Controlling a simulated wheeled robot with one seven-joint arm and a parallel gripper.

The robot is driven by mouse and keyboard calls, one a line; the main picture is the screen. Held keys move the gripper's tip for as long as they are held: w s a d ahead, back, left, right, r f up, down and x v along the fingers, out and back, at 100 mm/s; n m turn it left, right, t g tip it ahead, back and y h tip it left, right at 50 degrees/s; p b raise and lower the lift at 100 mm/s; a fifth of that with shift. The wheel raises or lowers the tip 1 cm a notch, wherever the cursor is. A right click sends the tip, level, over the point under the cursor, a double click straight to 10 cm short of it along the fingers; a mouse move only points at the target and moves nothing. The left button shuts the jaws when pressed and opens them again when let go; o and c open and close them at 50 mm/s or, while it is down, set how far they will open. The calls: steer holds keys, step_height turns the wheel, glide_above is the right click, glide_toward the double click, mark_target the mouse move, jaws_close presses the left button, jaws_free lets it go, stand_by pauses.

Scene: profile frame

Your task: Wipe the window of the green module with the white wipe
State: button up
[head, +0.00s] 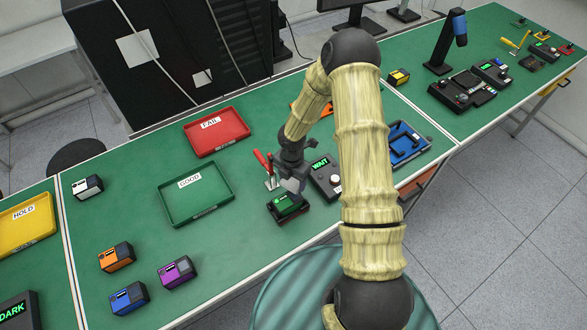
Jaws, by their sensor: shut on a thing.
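The green module (285,207) sits on the green bench near its front edge, in a dark holder with a little red showing at its base. My gripper (291,182) is directly above it, pointing down. It is shut on the white wipe (291,187), a small pale patch between the fingers. The wipe is at the module's upper edge; whether it touches the window cannot be told from here. The fingers and wipe partly cover the module's top.
A dark box reading WAIT (324,178) stands close to the right, and red-handled tools (264,163) close behind. The green GOOD tray (196,194), red FAIL tray (217,132) and blue tray (409,144) lie around. Orange (116,257), purple (175,272), blue (129,299) and white (88,188) modules stand left.

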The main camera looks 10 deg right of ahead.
steer(key=shift+w+r+p, duration=0.1)
steer(key=shift+r+p, duration=0.9)
steer(key=shift+r, duration=0.45)
steer(key=shift+f, duration=0.1)
